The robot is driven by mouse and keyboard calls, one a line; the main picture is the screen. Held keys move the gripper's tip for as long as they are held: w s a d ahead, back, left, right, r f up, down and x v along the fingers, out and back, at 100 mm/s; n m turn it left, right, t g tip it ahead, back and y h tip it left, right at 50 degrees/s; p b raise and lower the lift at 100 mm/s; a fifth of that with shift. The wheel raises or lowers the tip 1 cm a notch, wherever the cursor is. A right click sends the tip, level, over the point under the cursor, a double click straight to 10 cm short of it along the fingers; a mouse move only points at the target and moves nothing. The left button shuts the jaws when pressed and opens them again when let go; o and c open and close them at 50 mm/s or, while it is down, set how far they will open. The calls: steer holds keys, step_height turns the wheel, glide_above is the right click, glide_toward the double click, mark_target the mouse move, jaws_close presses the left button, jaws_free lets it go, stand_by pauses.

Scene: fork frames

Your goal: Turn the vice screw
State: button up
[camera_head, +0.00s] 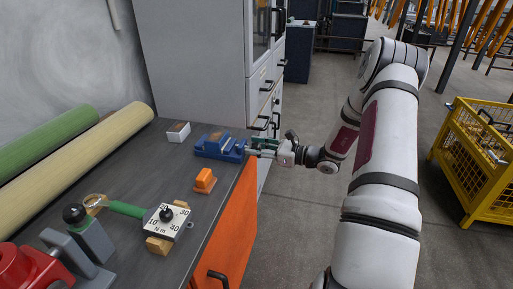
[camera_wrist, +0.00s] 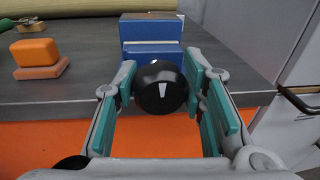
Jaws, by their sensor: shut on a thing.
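The blue vice (camera_head: 216,146) sits at the bench's right edge, with its screw side facing my gripper. My gripper (camera_head: 259,147) reaches in level from the right, beyond the bench edge. Its green pads lie on either side of the knob, and my gripper (camera_wrist: 161,86) is shut on it. The screw's shaft is hidden behind the knob.
An orange block (camera_head: 204,181) and a white box (camera_head: 178,131) lie near the vice. A dial plate (camera_head: 165,221) and a red tool (camera_head: 30,268) are nearer. A grey cabinet (camera_head: 195,60) stands behind. A yellow crate (camera_head: 480,165) is on the floor at right.

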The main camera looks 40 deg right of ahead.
steer(key=o, duration=1.2)
steer(key=shift+s+d, duration=0.1)
steer(key=v, duration=1.1)
steer(key=shift+s+d, duration=0.25)
steer(key=shift+s, duration=0.1)
